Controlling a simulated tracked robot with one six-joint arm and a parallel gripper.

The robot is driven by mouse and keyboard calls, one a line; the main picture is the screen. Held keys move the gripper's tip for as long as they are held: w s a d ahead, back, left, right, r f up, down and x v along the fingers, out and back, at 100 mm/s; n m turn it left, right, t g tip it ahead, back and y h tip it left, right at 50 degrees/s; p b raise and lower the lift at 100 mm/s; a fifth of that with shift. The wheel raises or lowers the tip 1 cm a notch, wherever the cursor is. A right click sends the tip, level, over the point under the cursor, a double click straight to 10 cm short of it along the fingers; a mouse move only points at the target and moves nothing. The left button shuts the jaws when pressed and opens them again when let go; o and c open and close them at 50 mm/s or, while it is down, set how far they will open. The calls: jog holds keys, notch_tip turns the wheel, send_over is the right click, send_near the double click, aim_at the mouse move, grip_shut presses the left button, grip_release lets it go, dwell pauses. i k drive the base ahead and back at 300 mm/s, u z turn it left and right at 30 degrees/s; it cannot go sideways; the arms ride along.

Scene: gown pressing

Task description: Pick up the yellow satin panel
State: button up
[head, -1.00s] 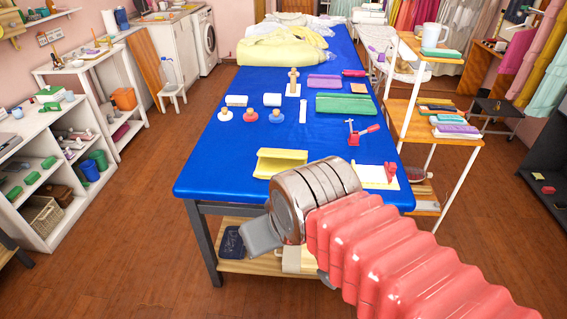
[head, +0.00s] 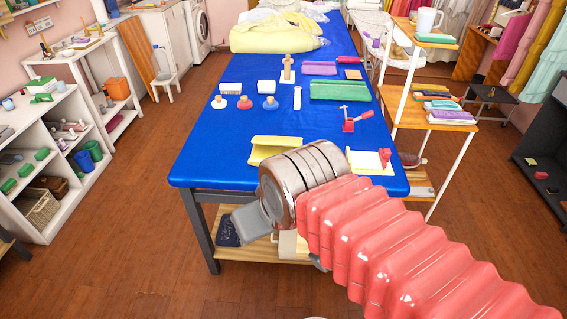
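A pale yellow piece with raised, folded edges (head: 268,153) lies near the front edge of the blue table (head: 215,150); it looks like the yellow panel. Its right end is partly hidden behind my arm's metal wrist. A larger heap of pale yellow cloth (head: 270,38) lies at the table's far end. My gripper (head: 250,222) shows as a grey block in front of the table's front edge, to the lower left of the yellow piece and apart from it in the picture. Its fingertips are not clear, so I cannot tell whether it is open. No held cloth shows.
Purple (head: 320,68) and green (head: 340,90) pieces, several small knobbed items, a red clamp (head: 357,120) and a white board with a red part (head: 370,161) are on the table. A shelf stand (head: 430,118) stands close on the right. The floor left of the table is clear.

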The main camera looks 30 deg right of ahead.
aim_at(260, 152)
jog(key=u, duration=1.45)
jog(key=k, duration=0.35)
jog(key=z, duration=1.25)
jog(key=i, duration=0.95)
jog(key=z, duration=0.05)
